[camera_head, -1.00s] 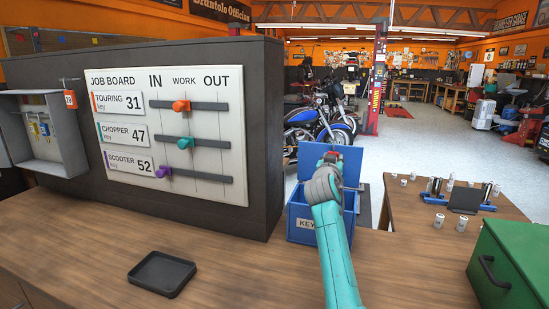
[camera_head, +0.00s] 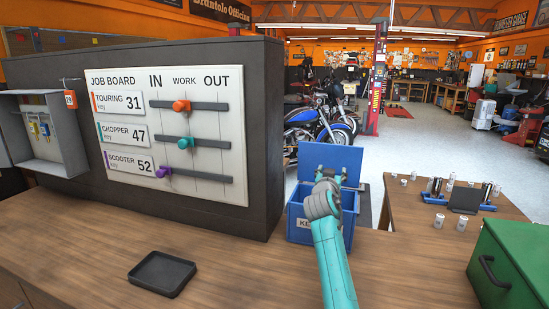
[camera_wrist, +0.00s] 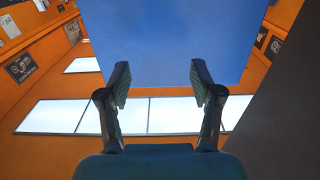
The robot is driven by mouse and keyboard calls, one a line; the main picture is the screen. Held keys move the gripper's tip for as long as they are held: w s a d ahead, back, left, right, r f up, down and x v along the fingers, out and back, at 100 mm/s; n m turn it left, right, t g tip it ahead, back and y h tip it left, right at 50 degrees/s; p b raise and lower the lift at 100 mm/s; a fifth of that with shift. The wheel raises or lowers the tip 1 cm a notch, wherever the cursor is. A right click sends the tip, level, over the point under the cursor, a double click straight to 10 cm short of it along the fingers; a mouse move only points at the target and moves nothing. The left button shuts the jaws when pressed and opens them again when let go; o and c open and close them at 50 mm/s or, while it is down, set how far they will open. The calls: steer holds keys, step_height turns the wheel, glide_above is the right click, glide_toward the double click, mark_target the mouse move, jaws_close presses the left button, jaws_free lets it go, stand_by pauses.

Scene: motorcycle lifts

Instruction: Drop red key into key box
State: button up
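The blue key box (camera_head: 300,226) stands at the far edge of the counter in the head view, with its blue lid (camera_head: 338,160) raised. My gripper (camera_head: 326,180) is over the box and hides much of its opening. In the wrist view my gripper (camera_wrist: 158,78) has its two fingers apart with nothing between them, and the blue lid (camera_wrist: 165,35) fills the upper middle. I cannot make out the red key in either current view; the inside of the box is hidden.
A job board (camera_head: 170,130) with coloured sliders stands left of the box. An open grey key cabinet (camera_head: 68,140) is at far left. A black tray (camera_head: 161,274) lies on the counter (camera_head: 235,265). A green case (camera_head: 510,265) is at right. The counter's middle is clear.

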steer(key=shift+r, duration=0.1)
step_height(320, 180, up, 10)
stand_by(0.5)
